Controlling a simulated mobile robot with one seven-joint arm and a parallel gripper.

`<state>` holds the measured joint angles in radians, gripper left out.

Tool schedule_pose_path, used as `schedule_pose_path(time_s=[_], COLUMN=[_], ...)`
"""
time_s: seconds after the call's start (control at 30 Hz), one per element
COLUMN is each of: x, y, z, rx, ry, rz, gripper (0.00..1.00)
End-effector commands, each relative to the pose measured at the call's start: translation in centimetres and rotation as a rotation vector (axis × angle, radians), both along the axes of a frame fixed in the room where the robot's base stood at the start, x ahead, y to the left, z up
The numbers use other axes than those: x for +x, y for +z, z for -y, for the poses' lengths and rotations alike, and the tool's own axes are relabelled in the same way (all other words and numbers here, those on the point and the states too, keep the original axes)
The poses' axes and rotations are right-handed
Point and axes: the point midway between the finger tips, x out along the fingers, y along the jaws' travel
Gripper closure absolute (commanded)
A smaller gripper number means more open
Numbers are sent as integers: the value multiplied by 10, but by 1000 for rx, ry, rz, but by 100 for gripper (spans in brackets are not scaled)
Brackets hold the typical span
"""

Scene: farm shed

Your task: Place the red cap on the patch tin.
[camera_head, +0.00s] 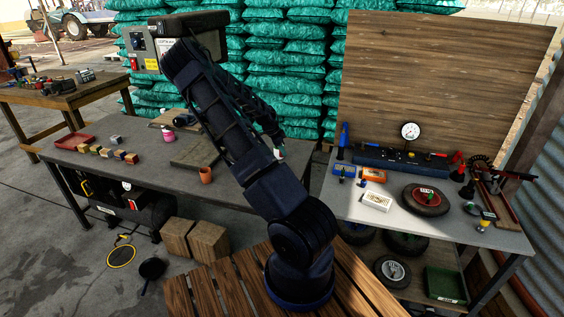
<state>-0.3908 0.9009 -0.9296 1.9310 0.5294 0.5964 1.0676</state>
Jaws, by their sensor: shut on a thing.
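My arm rises from the wooden slatted base and folds back down. On the right workbench (340,207), a white box with a printed label (377,201) and an orange box with a pale label (374,174) lie flat. I cannot tell which item is the patch tin. My gripper is left of both boxes.
The left table (105,182) holds blocks and a terracotta pot (206,175).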

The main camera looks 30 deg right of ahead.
Motion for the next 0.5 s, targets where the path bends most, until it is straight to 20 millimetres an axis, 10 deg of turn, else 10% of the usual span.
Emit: schedule_pose_path(time_s=[0.5], x=[0], y=[-50], z=[0], rx=[0], ry=[1], rz=[-1], gripper=[97])
